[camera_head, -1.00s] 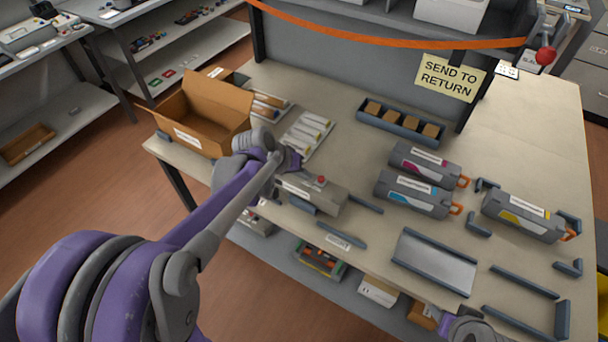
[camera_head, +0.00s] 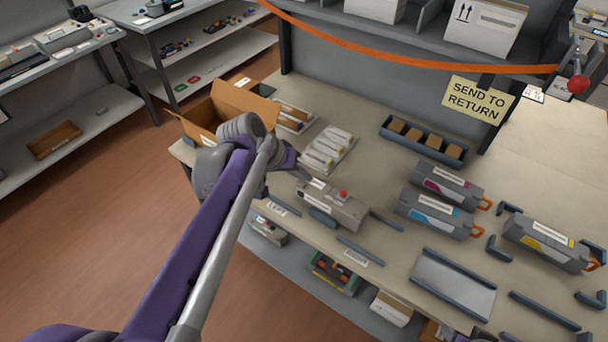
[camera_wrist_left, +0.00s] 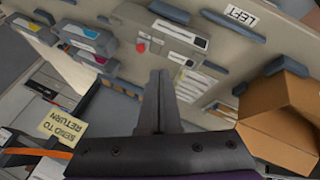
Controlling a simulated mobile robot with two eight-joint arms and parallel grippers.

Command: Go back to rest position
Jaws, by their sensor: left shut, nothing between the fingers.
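My left gripper (camera_head: 304,176) is above the table's left part, between the open cardboard box and the grey device with a red button (camera_head: 333,205). In the left wrist view its fingers (camera_wrist_left: 158,82) are together with nothing between them. The magenta cartridge (camera_head: 443,184), cyan cartridge (camera_head: 436,214) and yellow cartridge (camera_head: 546,243) lie on the right part of the table, away from the gripper. My right gripper does not show clearly; only a small purple and grey piece of an arm is at the bottom edge of the head view.
An open cardboard box (camera_head: 243,101) stands behind my left wrist. A white-packet tray (camera_head: 328,150), a blue-grey bin with brown blocks (camera_head: 423,141) and a metal tray (camera_head: 452,281) are on the table. An orange strap (camera_head: 400,65) crosses above the back.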

